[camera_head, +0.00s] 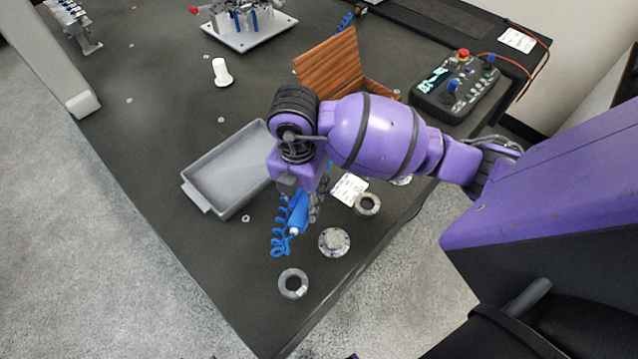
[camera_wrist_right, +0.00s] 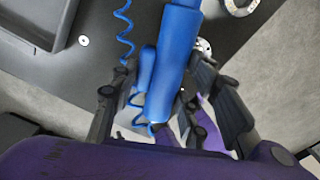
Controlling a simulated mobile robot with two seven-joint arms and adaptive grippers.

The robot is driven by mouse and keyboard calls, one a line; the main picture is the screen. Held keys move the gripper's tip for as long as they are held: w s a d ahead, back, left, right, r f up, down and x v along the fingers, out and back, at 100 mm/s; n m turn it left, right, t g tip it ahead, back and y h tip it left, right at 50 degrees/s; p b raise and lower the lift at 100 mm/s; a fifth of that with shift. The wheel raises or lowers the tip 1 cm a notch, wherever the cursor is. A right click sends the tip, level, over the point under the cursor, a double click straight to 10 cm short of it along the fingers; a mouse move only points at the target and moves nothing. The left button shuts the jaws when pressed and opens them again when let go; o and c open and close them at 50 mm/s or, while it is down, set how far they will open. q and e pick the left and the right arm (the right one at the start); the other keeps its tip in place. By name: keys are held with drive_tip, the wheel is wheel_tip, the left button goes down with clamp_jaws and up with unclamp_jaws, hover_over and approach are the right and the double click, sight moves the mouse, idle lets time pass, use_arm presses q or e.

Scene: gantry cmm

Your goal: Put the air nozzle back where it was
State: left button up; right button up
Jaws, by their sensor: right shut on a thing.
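The blue air nozzle (camera_head: 298,212) with its coiled blue hose (camera_head: 279,240) is at my right gripper (camera_head: 305,197), near the front of the dark table. In the right wrist view the blue nozzle body (camera_wrist_right: 175,62) lies between the two black fingers of my right gripper (camera_wrist_right: 165,112), which is shut on it. The coiled hose (camera_wrist_right: 124,35) hangs beside it. My wrist hides part of the nozzle in the head view. I cannot tell whether it touches the table. My left gripper is not in view.
A grey tray (camera_head: 197,195) stands left of the gripper. Metal flanges (camera_head: 334,242) and (camera_head: 293,283) lie in front and right. A wooden box (camera_head: 330,62), a control pendant (camera_head: 460,85), a white nozzle-like piece (camera_head: 221,72) and a fixture plate (camera_head: 250,30) stand farther back.

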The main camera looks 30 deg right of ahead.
drive_tip(key=w+d+f, duration=0.2)
drive_tip(key=w+f, duration=0.1)
drive_tip(key=w+d+f, duration=0.6)
drive_tip(key=shift+w+d+b, duration=0.15)
drive_tip(key=shift+w+b, duration=0.25)
drive_tip(key=shift+w+d+f, duration=0.1)
drive_tip(key=shift+w+f, duration=0.05)
drive_tip(key=shift+f, duration=0.05)
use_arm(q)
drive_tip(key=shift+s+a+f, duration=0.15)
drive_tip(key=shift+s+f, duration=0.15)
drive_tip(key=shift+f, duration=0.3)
use_arm(e)
drive_tip(key=shift+d+f, duration=0.1)
drive_tip(key=shift+f, duration=1.65)
drive_tip(key=o, duration=0.7)
